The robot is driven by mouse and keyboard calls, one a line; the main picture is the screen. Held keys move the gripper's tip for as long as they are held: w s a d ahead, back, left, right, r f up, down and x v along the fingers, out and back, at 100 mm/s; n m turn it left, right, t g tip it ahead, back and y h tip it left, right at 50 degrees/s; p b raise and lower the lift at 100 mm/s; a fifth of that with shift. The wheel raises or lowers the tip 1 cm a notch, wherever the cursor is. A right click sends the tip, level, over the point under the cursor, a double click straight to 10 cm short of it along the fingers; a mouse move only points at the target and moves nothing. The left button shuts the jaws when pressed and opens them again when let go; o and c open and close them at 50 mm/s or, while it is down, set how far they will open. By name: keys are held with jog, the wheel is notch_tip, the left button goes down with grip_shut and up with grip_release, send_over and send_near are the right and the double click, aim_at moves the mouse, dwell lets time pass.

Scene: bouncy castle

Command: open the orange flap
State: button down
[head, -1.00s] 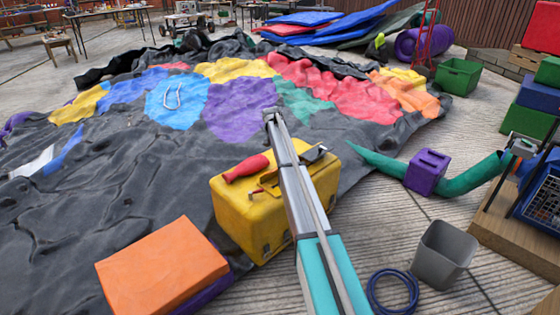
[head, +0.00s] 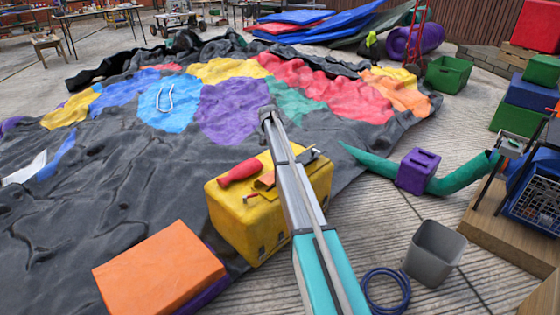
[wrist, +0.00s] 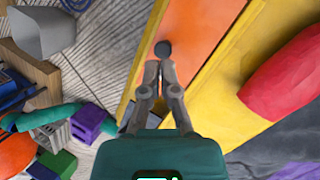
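The orange flap (wrist: 190,35) is a flat panel set between yellow strips of the yellow box (head: 232,215). In the head view only a small orange piece (head: 265,180) shows beside my arm on the box top. In the wrist view a dark round knob (wrist: 162,48) shows against the orange panel. My gripper (wrist: 161,68) points at it with the fingertips drawn together just below the knob. Whether they touch the knob I cannot tell. My arm hides part of the box in the head view. The flap looks flat against the box.
A red-handled object (head: 242,170) lies on the box top, also close right of the flap in the wrist view (wrist: 288,82). An orange block (head: 158,268) stands front left. A grey bucket (head: 435,253) and blue hose coil (head: 386,288) are at the right. The deflated castle (head: 110,185) lies behind.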

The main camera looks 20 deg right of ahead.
jog(key=s+d+r+m+t+y+b, duration=0.2)
jog(key=s+m+t+b, duration=0.1)
jog(key=s+t, duration=0.4)
jog(key=s+d+r+m+t+y+b, duration=0.2)
jog(key=s+m+t+b, duration=0.1)
jog(key=s+t, duration=0.4)
jog(key=t, duration=0.3)
jog(key=shift+s+d+y, duration=0.15)
jog(key=shift+d+y, duration=0.05)
jog(key=shift+y, duration=0.1)
jog(key=shift+f, duration=0.15)
jog(key=b+x, duration=0.6)
jog(key=x, duration=0.8)
jog(key=shift+r, duration=0.25)
dwell(1.3)
jog(key=shift+r+p, duration=0.65)
jog(key=shift+p, duration=0.2)
